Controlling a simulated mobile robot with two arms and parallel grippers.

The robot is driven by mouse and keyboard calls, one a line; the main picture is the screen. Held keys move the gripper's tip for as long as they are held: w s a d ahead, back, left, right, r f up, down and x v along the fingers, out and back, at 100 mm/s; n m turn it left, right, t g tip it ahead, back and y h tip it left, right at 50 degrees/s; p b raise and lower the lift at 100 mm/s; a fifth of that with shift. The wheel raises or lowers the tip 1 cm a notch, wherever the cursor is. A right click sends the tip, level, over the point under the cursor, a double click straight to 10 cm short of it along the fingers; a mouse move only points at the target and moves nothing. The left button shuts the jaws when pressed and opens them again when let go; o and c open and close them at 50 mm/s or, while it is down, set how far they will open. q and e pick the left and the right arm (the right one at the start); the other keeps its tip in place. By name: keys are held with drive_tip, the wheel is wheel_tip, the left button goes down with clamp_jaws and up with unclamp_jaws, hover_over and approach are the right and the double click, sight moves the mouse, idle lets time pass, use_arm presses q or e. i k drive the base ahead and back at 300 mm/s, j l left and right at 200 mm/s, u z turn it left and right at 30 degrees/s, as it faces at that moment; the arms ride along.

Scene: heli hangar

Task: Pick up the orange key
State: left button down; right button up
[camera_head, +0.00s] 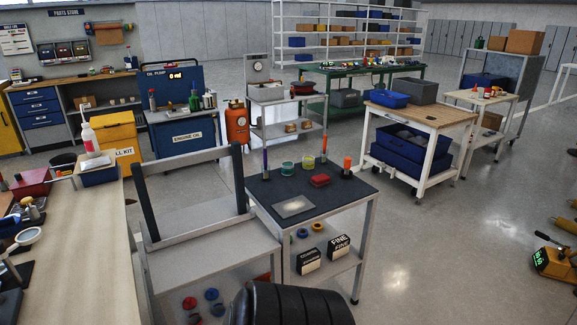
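I cannot make out an orange key for certain. On the dark-topped table (325,202) in the middle stands a small upright item with an orange top (347,163) in a dark base, at the right side. A thinner upright item with an orange-red tip (324,146) stands behind it. A purple upright item (265,160) is at the back left of the same top. Whether any of these is the key is too small to tell. Neither of my grippers shows in the head view.
A black ribbed thing (290,304) fills the bottom middle. Floor right of the table (430,240) is clear.

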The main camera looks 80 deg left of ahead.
sight(347, 161)
drive_tip(key=u, duration=2.25)
drive_tip(key=i+l+u, duration=0.1)
drive_tip(key=i, duration=0.1)
